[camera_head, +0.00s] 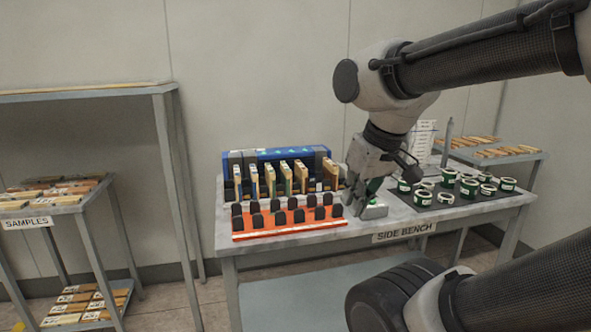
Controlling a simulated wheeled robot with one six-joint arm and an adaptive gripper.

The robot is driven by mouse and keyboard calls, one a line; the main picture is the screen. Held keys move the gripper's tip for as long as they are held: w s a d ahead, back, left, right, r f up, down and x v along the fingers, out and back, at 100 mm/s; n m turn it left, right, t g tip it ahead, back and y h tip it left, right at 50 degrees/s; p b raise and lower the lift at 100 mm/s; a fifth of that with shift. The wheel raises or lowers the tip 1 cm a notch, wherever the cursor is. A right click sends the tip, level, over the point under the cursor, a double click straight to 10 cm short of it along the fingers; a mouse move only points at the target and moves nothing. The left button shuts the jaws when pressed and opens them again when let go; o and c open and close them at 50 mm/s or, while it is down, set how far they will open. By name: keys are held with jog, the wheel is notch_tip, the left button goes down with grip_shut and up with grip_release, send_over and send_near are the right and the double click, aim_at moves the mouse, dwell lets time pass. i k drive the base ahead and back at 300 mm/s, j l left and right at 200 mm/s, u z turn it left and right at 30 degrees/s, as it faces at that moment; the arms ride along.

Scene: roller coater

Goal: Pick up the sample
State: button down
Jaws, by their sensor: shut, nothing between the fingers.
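Several upright panels (285,179), some wood-coloured, stand in a row in front of a blue rack (304,153) on the side bench (285,247). I cannot tell which piece is the sample. More flat wood-coloured pieces lie on the shelf labelled SAMPLES (60,190) at the left. My gripper (363,206) points down over the bench, just right of the panels, shut with nothing held. A small pale block with green (375,211) sits at its fingertips; whether they touch is unclear. My wrist hides part of the bench behind it.
An orange tray (290,232) with several dark rounded pieces lies at the bench front. Several green-and-white round containers (469,188) stand on a dark mat at the right. A rear shelf (500,150) holds wood pieces. A grey post (448,143) stands upright near the containers.

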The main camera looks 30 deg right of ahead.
aim_at(330, 171)
jog(key=i+l, duration=0.35)
jog(key=l, duration=0.3)
jog(key=i+l, duration=0.2)
jog(key=i+l+u, duration=0.1)
jog(key=l, duration=0.3)
jog(key=i, duration=0.05)
